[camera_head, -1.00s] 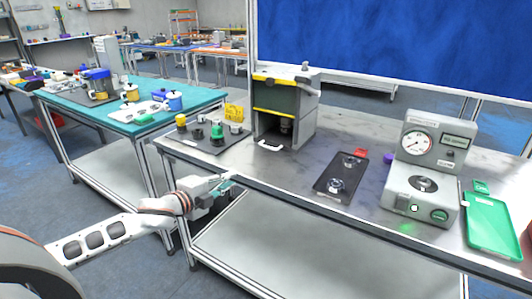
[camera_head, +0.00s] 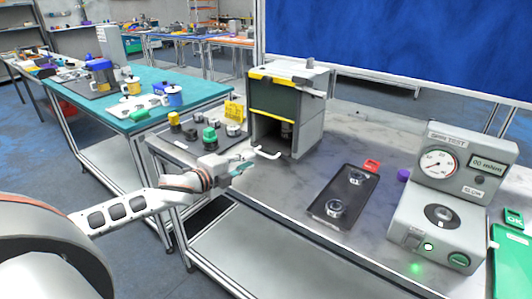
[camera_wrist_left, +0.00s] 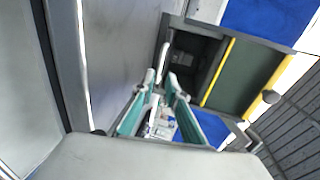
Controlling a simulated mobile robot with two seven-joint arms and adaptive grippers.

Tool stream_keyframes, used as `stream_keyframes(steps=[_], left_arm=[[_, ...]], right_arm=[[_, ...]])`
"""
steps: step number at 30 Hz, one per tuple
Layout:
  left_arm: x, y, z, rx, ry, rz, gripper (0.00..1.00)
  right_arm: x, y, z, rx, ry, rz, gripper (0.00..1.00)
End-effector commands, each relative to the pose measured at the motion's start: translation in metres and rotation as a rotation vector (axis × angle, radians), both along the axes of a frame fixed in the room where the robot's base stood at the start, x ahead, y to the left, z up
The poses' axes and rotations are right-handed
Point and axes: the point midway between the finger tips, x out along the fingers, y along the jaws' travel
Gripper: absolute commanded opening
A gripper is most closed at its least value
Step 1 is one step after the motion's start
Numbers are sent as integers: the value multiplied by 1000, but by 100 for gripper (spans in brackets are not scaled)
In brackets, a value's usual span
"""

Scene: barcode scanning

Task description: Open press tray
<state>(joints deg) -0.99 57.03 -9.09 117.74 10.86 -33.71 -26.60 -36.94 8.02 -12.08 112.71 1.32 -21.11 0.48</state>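The press (camera_head: 312,118) is a grey box with a dark front panel and yellow stripes, standing on the metal bench. Its lower front is open and dark inside. A white tray handle (camera_head: 267,154) sticks out at the bottom front. My left gripper (camera_head: 243,168) is just left of and in front of the handle, with its fingers pointing toward it. In the left wrist view the two green-lined fingers (camera_wrist_left: 160,84) are apart, with the white handle (camera_wrist_left: 163,60) just beyond the tips and the press opening (camera_wrist_left: 190,58) behind. I see no contact with the handle. My right gripper is not in view.
A dark mat (camera_head: 185,147) with several small parts lies left of the press. A black tray (camera_head: 333,211) with two round parts lies to the right, then a grey gauge tester (camera_head: 440,215). A yellow bin (camera_head: 234,110) stands behind.

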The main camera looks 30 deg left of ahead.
Motion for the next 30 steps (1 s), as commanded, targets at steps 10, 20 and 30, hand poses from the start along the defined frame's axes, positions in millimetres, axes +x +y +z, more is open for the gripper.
stream_keyframes(steps=[10,20,30], left_arm=[[33,-2,-7,-3,-2,2,14],[67,-5,-15,-1,-1,1,14],[75,-6,-16,0,0,-1,14]], right_arm=[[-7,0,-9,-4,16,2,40],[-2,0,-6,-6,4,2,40],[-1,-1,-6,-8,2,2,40]])
